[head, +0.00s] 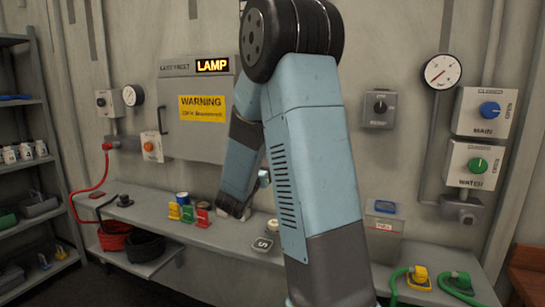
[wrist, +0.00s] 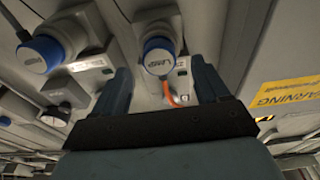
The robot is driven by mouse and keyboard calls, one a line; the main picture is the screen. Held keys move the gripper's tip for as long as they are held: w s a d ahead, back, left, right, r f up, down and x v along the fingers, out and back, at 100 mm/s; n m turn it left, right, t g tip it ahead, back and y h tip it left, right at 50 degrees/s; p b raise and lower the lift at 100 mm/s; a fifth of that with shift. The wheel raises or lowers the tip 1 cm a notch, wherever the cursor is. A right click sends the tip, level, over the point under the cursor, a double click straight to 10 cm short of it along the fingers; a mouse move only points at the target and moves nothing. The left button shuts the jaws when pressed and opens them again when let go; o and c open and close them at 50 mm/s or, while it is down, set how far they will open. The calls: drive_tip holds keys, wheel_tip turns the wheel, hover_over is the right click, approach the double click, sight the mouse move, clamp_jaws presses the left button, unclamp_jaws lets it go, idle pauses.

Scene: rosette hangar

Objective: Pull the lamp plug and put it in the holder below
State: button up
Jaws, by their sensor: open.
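In the wrist view the lamp plug (wrist: 158,58), with a blue end cap marked LAMP and a pale body, sits in a grey wall socket box. An orange cord hangs from near it. My gripper (wrist: 162,71) is open, with one finger to each side of the plug in the picture. The gap in depth is hard to judge, and I see no contact. In the head view my own arm covers this part of the wall, so the plug and its socket cannot be made out there. I cannot identify the holder for certain in either view.

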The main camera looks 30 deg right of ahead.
drive_tip(key=shift+x, duration=2.45)
drive_tip(key=shift+s, duration=0.1)
clamp_jaws()
drive_tip(key=shift+v, duration=2.95)
